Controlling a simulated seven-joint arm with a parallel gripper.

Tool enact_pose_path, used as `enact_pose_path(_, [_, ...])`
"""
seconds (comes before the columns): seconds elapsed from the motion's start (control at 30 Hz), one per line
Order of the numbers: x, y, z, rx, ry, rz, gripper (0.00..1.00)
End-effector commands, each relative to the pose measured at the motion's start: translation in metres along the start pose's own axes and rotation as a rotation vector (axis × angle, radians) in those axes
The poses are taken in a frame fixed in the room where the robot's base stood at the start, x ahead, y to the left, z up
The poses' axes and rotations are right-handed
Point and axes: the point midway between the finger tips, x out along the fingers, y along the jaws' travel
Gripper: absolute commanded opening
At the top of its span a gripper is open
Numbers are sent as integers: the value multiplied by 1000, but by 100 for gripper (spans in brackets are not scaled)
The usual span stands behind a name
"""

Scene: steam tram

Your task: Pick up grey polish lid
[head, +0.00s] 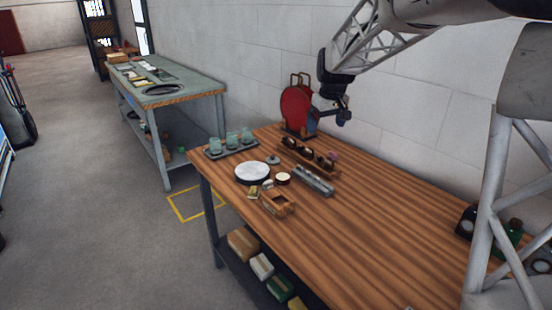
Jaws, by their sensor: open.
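A small grey round lid (273,159), which looks like the polish lid, lies on the wooden workbench (380,215). It sits behind a small round tin with a cream top (283,177), apart from it. My gripper (335,117) hangs in the air above the back of the bench, to the right of and higher than the lid. Its fingers point down and are small in the view; they are open, and I see nothing held. The red disc stand behind partly blends with the fingers.
A tray with several glass jars (231,145), a white round plate (252,172), a wooden box (278,203), a grey slotted block (314,181) and a wooden rack (308,158) crowd around the lid. A red disc stand (296,108) rises behind. The bench's middle is clear.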

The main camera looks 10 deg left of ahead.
Motion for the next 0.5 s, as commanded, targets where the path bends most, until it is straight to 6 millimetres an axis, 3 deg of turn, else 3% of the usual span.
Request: enact_pose_path(0.5, [73, 4, -114, -139, -13, -25, 100])
